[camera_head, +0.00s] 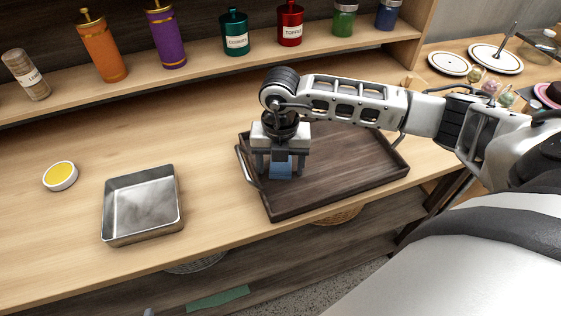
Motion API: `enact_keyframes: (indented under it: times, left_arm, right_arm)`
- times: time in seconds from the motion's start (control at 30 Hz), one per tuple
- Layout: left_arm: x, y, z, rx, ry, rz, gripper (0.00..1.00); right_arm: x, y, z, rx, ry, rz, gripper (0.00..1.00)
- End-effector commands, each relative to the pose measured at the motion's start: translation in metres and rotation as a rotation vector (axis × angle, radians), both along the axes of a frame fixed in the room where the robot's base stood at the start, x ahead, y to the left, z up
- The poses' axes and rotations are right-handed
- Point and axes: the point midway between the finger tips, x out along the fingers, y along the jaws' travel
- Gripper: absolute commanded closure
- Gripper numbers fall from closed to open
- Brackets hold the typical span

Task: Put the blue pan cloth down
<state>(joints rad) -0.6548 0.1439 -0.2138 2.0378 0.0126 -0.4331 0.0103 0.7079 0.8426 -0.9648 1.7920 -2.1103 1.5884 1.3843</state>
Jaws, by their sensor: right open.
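The blue pan cloth (281,168) is a small blue patch at the left part of the dark wooden tray, low between the fingers of my right gripper (281,172). The right gripper points down over the tray with its fingers apart, one on each side of the cloth. The gripper hides the cloth's upper part, and I cannot tell whether it touches the fingers. My left gripper is not in view.
The dark tray (340,185) with metal handles stands on the wooden counter (60,230). A square metal pan (143,205) and a round yellow-topped tin (60,176) stand to the left. A shelf (200,68) with canisters runs behind. Clear counter lies between pan and tray.

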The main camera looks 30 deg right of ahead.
Motion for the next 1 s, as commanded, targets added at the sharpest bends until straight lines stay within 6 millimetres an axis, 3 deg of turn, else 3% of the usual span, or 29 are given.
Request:
enact_keyframes:
  times: [0.23,0.7,1.0]
  left_arm:
    - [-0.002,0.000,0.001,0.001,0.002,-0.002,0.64]
    - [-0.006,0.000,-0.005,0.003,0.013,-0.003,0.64]
    - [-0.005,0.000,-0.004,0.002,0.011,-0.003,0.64]
  right_arm:
    - [0.001,0.000,0.018,0.002,-0.005,0.000,0.34]
    - [0.001,0.000,0.110,0.000,-0.003,0.000,0.34]
    - [0.000,0.000,0.124,0.000,0.000,0.001,0.34]
